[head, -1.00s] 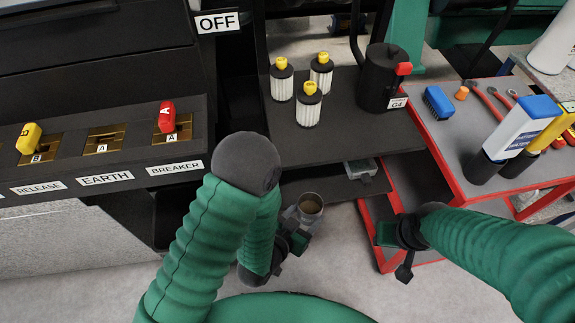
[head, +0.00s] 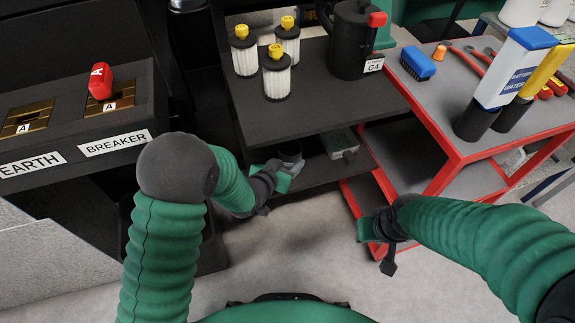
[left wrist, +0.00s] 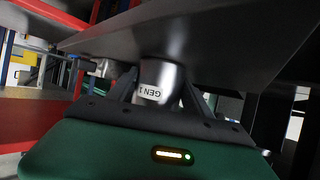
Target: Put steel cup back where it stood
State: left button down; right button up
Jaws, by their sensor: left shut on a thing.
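The steel cup (left wrist: 158,80), with a label reading GEN 1, stands between the fingers of my left gripper (left wrist: 155,98) in the left wrist view. In the head view my left gripper (head: 288,168) is shut on the cup at the front left of the lower dark shelf (head: 318,174), below the upper shelf. The cup is dark and mostly hidden there, and I cannot tell whether it touches the lower shelf. My right gripper (head: 374,232) is low in front of the red trolley, with nothing visible in it; its jaws are unclear.
The upper shelf (head: 300,112) holds several white filters (head: 277,80) and a black canister (head: 353,40). A grey box (head: 341,143) sits on the lower shelf, right of the gripper. The red trolley (head: 452,165) stands at right, the breaker panel (head: 130,125) at left.

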pick_arm(q)
jog(key=shift+f, duration=0.1)
jog(key=shift+c, duration=2.2)
grip_release()
